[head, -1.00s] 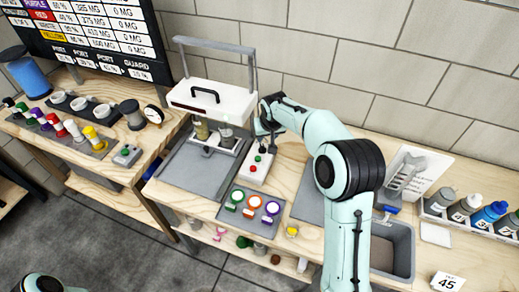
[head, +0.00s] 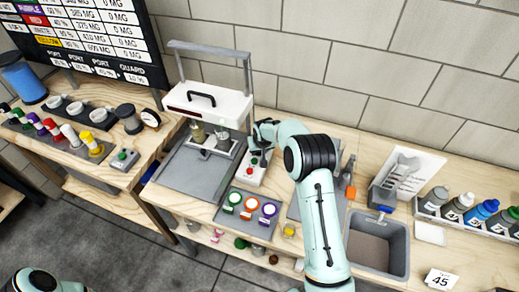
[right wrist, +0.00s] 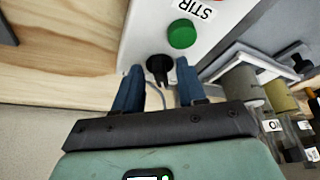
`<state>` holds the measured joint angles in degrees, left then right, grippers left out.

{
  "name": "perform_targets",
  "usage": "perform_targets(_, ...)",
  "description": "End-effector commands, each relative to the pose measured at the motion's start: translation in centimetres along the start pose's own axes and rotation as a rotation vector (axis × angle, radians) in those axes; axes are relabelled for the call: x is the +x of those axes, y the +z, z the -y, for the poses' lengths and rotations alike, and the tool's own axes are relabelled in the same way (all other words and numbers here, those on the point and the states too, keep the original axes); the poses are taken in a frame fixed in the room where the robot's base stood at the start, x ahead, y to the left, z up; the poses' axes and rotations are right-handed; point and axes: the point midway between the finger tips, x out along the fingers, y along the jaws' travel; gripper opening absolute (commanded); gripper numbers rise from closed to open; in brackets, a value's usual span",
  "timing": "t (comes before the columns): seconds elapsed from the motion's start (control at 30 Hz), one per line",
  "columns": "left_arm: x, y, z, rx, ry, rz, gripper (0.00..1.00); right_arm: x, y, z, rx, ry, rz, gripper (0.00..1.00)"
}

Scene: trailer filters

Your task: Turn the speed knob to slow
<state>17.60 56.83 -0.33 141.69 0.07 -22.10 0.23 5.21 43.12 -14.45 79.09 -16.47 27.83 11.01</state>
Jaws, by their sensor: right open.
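The white control box (head: 261,172) stands on the bench with a red button and a green button (right wrist: 182,34) on its face. In the right wrist view a black knob (right wrist: 158,68) sits on the box below the green button. My right gripper (right wrist: 159,70) is open, with one blue finger on each side of the knob. I cannot tell whether the fingers touch it. In the head view the right gripper (head: 262,142) is at the far end of the box and hides the knob. My left gripper is out of the picture.
A white machine with a handle (head: 208,103) stands just left of the box, holding small cups. A grey tray (head: 246,230) with three coloured rings lies in front. A sink (head: 378,245) and a bottle rack (head: 432,212) are to the right.

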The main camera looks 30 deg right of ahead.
Motion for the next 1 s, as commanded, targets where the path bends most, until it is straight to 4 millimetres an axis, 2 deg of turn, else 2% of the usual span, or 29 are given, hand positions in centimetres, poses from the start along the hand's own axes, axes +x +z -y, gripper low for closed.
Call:
perform_targets(0.13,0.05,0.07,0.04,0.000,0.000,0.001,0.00,0.03,0.06,-0.02,0.000,0.000,0.000,0.40)
perform_targets(0.17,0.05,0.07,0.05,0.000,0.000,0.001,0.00,0.03,0.06,-0.02,0.000,0.000,0.000,0.37)
perform_targets(0.2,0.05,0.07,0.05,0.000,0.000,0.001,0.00,0.02,0.06,-0.02,0.000,0.000,0.000,0.24)
perform_targets(0.27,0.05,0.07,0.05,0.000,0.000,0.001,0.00,0.01,0.05,-0.02,0.000,0.000,0.000,0.05)
perform_targets(0.3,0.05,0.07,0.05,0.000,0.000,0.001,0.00,0.00,0.05,-0.02,0.000,0.000,0.000,0.00)
perform_targets(0.47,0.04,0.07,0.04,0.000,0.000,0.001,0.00,0.00,0.04,-0.09,-0.007,-0.003,0.000,0.00)
perform_targets(0.73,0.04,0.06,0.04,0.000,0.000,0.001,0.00,-0.03,-0.01,-0.28,-0.113,-0.048,-0.001,0.00)
perform_targets(1.0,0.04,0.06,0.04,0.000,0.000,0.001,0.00,-0.06,-0.06,-0.21,-0.121,-0.049,-0.002,0.00)
